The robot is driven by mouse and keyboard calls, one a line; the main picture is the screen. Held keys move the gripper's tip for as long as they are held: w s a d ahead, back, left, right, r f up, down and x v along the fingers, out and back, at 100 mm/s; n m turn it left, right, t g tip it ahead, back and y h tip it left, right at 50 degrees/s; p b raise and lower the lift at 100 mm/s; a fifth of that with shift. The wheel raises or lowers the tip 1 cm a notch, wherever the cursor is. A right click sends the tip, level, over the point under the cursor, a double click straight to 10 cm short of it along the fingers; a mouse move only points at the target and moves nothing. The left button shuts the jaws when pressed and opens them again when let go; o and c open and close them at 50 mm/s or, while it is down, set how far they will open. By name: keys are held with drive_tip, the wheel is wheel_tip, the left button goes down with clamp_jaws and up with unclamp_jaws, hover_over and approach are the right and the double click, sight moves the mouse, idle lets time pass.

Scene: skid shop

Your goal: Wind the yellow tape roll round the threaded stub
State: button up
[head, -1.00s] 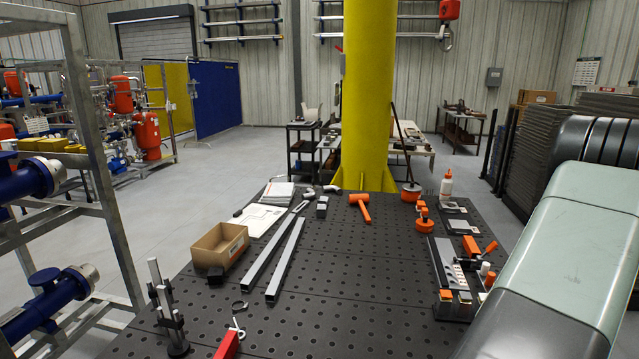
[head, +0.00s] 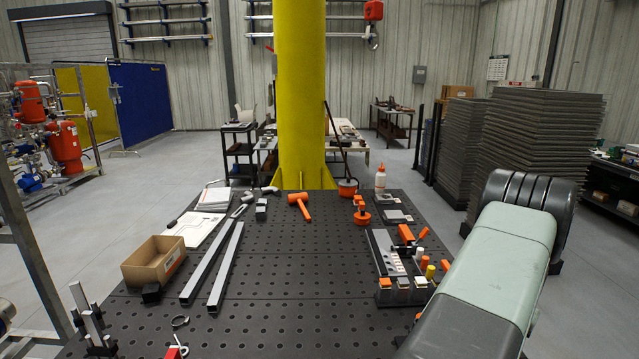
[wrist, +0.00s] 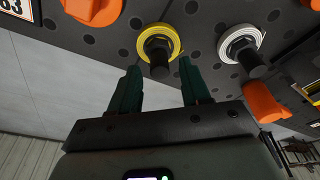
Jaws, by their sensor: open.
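The yellow tape roll (wrist: 160,38) shows in the wrist view as a yellow ring around a dark peg on a dark holed plate. In the head view a small yellow piece (head: 430,271) stands at the table's right side and looks like the same roll. My gripper (wrist: 160,76) is open and empty, its two dark green fingers apart, pointing toward the yellow roll with the peg end between them in the picture. I cannot tell the remaining depth. The gripper is out of sight in the head view. I cannot make out a threaded stub for certain.
A white roll (wrist: 241,42) sits on a similar peg to the right. Orange parts (wrist: 262,102) flank the pegs. The table's middle is clear.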

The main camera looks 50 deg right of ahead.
drive_tip(key=shift+f, duration=0.5)
clamp_jaws()
drive_tip(key=shift+r, duration=0.15)
drive_tip(key=shift+r, duration=2.9)
